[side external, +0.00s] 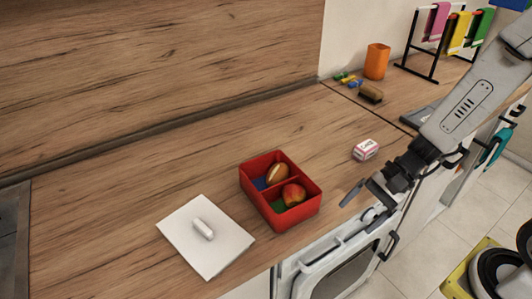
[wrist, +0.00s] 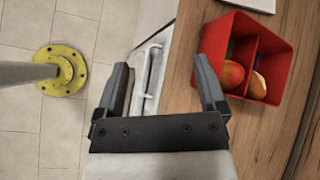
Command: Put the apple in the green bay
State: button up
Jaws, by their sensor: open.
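A red box (side external: 302,219) with two bays sits on the wooden counter; it also shows at the upper right in the wrist view (wrist: 283,68). The apple (side external: 293,194), red and yellow, lies in the green-floored bay (side external: 278,205), nearer the counter's front. In the wrist view the apple (wrist: 232,75) is in the left bay. A brown oval item (side external: 277,174) lies in the other, blue-floored bay (side external: 260,184). My gripper (side external: 362,205) is open and empty, to the right of the box and apart from it; its two spread fingers show in the wrist view (wrist: 163,75).
A white board (side external: 190,248) with a white roll-like item (side external: 203,229) lies left of the box. A small white and red carton (side external: 366,149) stands behind my gripper. An orange cup (side external: 376,61), brush (side external: 371,92) and cloth rack (side external: 432,50) are farther back. Counter behind the box is clear.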

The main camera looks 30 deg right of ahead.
jog(key=w+d+r+n+t+h, duration=0.1)
jog(key=w+d+n+h, duration=0.1)
jog(key=d+n+h, duration=0.6)
jog(key=n+h, duration=0.1)
jog(key=n, duration=0.3)
jog(key=shift+d+r, duration=0.3)
